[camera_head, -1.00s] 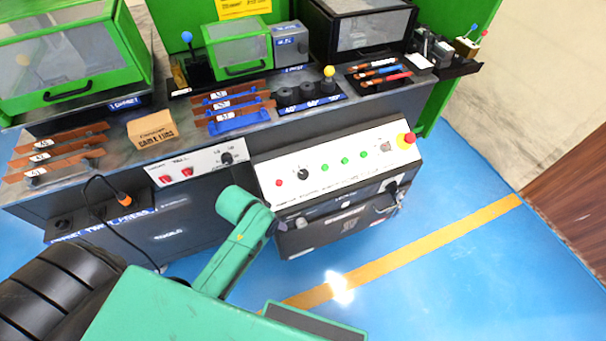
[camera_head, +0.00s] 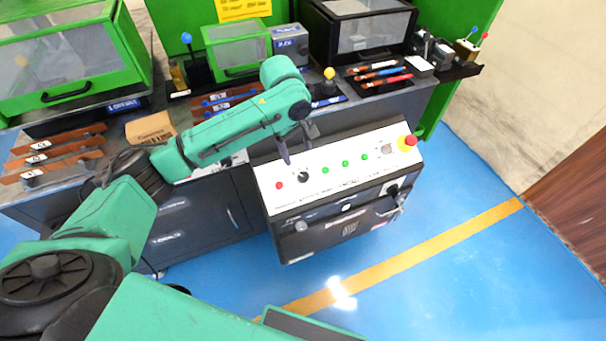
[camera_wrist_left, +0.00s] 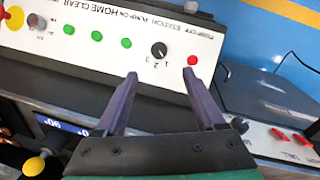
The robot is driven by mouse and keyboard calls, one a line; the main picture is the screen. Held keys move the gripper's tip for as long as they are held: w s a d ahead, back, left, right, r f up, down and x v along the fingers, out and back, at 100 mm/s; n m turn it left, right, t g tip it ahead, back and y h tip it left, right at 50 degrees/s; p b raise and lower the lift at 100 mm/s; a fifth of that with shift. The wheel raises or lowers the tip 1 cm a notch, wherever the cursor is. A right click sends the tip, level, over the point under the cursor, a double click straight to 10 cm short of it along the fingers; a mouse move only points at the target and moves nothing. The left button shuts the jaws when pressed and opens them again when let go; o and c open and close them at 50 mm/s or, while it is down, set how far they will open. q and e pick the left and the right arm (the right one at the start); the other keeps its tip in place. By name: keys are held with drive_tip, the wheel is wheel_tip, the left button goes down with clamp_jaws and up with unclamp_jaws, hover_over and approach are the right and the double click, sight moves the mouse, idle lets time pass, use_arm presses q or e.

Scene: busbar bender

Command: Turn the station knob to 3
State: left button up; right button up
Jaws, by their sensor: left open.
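The station knob (camera_head: 303,177) is a small black dial on the white sloped control panel (camera_head: 350,180), right of a red button. In the left wrist view the black knob (camera_wrist_left: 159,50) has the digits 1, 2 and 3 printed beside it; which digit it points to is too small to tell. My left gripper (camera_head: 300,149) is over the panel's upper left edge. In the left wrist view its two purple fingers (camera_wrist_left: 160,74) are apart and empty, with the knob just beyond and between the tips, not visibly touched. My right gripper is not in view.
A red button (camera_head: 279,185) sits left of the knob and several green buttons (camera_head: 345,163) sit right of it. A red and yellow emergency stop (camera_head: 407,142) is at the panel's right end. Busbars (camera_head: 60,155) and a cardboard box (camera_head: 150,129) lie on the bench.

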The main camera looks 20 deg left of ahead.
sight(304, 176)
use_arm(q)
drive_tip(key=f, duration=0.4)
drive_tip(key=w+f+b, duration=0.1)
drive_tip(key=f, duration=0.3)
drive_tip(key=d+f, duration=0.1)
drive_tip(key=f, duration=0.3)
drive_tip(key=shift+w+f, duration=0.25)
drive_tip(key=shift+w, duration=0.1)
clamp_jaws()
